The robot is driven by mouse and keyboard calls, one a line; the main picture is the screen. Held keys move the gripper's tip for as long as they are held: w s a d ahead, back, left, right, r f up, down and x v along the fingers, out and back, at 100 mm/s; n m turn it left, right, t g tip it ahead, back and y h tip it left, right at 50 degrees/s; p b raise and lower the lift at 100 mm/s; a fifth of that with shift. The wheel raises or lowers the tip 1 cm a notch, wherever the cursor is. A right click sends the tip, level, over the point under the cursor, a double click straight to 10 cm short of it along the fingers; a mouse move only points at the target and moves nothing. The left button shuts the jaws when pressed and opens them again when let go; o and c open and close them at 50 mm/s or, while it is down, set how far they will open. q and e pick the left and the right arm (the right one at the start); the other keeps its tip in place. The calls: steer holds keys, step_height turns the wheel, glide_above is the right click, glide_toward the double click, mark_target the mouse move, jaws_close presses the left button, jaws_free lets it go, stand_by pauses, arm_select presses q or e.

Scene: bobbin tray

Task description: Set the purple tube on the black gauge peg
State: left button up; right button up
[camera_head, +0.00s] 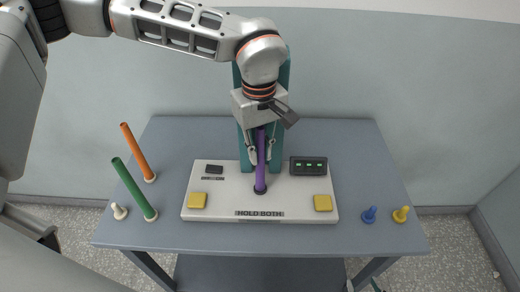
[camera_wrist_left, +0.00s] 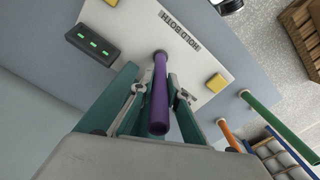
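The purple tube (camera_head: 261,165) stands upright on the white board, its lower end at a dark round base (camera_head: 260,190). The black peg itself is hidden by the tube. In the left wrist view the tube (camera_wrist_left: 159,95) runs from the board up between my fingers. My left gripper (camera_head: 262,158) points down around the tube's upper part. Its fingers are spread, with a gap beside the tube in the left wrist view (camera_wrist_left: 155,92). My right gripper (camera_head: 363,287) shows only as two separated fingertips at the bottom edge.
The white board (camera_head: 225,212) has yellow buttons (camera_head: 197,200) (camera_head: 323,203) and a green-lit display (camera_head: 308,166).

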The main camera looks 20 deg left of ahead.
arm_select(q)
steer(key=o, duration=0.3)
steer(key=shift+r, duration=0.1)
step_height(320, 180, up, 12)
steer(key=shift+f, duration=0.1)
stand_by(0.4)
steer(key=shift+s, duration=0.15)
